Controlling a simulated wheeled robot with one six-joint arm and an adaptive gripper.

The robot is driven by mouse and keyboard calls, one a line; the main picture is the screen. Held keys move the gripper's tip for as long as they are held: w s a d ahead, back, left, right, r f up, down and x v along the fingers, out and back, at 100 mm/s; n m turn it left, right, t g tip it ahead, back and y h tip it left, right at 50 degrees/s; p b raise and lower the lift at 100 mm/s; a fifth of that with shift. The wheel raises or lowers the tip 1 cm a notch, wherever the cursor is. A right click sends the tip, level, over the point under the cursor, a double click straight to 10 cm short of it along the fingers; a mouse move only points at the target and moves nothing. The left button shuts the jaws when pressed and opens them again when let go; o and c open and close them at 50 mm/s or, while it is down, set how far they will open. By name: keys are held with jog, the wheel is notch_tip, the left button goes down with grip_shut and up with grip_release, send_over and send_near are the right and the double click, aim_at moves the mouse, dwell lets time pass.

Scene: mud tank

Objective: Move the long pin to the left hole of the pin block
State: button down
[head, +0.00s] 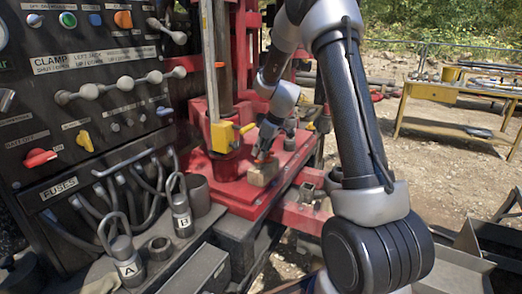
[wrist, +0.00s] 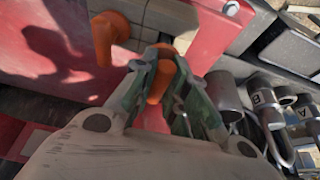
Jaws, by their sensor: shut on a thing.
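My gripper (head: 266,146) reaches down over the red deck, right above the tan pin block (head: 262,174). In the wrist view my gripper (wrist: 168,75) is shut on an orange-topped pin, which I take to be the long pin (wrist: 158,84). Its lower part is hidden, so I cannot tell whether it sits in a hole. A second orange pin (wrist: 106,36) stands just left of the fingers in the wrist view. The pin block's pale edge also shows there (wrist: 165,14). The block's holes are hidden in both views.
The red deck (head: 225,184) carries the block beside a yellow-fitted post (head: 222,136). Metal shackles marked A (head: 126,262) and B (head: 182,214) stand at the left front, near an open steel cup (head: 197,193). A control panel (head: 85,110) stands left. A yellow table (head: 455,115) is far right.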

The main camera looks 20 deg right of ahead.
jog(key=shift+f, duration=0.6)
dwell(0.5)
jog(key=c, duration=1.3)
grip_release()
jog(key=shift+c, duration=0.2)
jog(key=shift+r, duration=0.1)
jog(key=v, duration=1.1)
jog(key=shift+s+r, duration=0.25)
jog(key=shift+r, duration=0.1)
jog(key=shift+d, duration=0.1)
